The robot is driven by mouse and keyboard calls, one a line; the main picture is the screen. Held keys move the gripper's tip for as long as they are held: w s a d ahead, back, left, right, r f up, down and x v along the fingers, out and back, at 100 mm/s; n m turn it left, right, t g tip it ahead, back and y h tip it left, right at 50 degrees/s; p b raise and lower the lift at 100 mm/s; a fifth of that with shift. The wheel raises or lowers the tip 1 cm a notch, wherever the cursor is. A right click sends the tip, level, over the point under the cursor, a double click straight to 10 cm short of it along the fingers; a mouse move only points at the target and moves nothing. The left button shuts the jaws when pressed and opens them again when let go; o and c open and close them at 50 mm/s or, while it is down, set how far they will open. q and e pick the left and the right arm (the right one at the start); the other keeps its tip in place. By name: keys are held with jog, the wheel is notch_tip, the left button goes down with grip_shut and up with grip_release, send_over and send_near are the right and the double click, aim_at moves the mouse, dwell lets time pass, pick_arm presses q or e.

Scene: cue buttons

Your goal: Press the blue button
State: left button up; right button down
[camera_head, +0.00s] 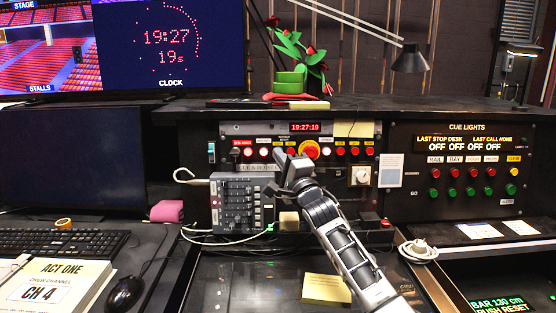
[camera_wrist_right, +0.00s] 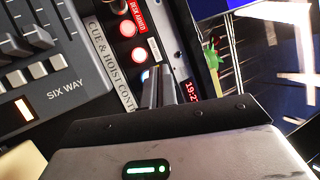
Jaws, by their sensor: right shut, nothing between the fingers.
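My right gripper (camera_head: 283,158) is shut and empty in front of this row, hiding part of the panel. In the right wrist view its fingers (camera_wrist_right: 158,88) are together beside the panel's label strip, close to two glowing red buttons (camera_wrist_right: 133,42). Contact cannot be told. My left gripper is not in view.
A grey fader box (camera_head: 238,203) stands left of my right arm. The cue lights panel (camera_head: 465,165), with red, green and yellow buttons, is at the right. A plant (camera_head: 300,55) and a lamp (camera_head: 410,60) stand above. A keyboard (camera_head: 65,243) and mouse lie at the left.

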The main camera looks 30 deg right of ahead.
jog(key=shift+w+d, duration=0.45)
jog(key=shift+w, duration=0.2)
dwell(1.0)
jog(key=shift+w, duration=0.1)
dwell(0.6)
jog(key=shift+w+d+f, duration=0.1)
jog(key=shift+w+d, duration=0.1)
jog(key=shift+w, duration=0.05)
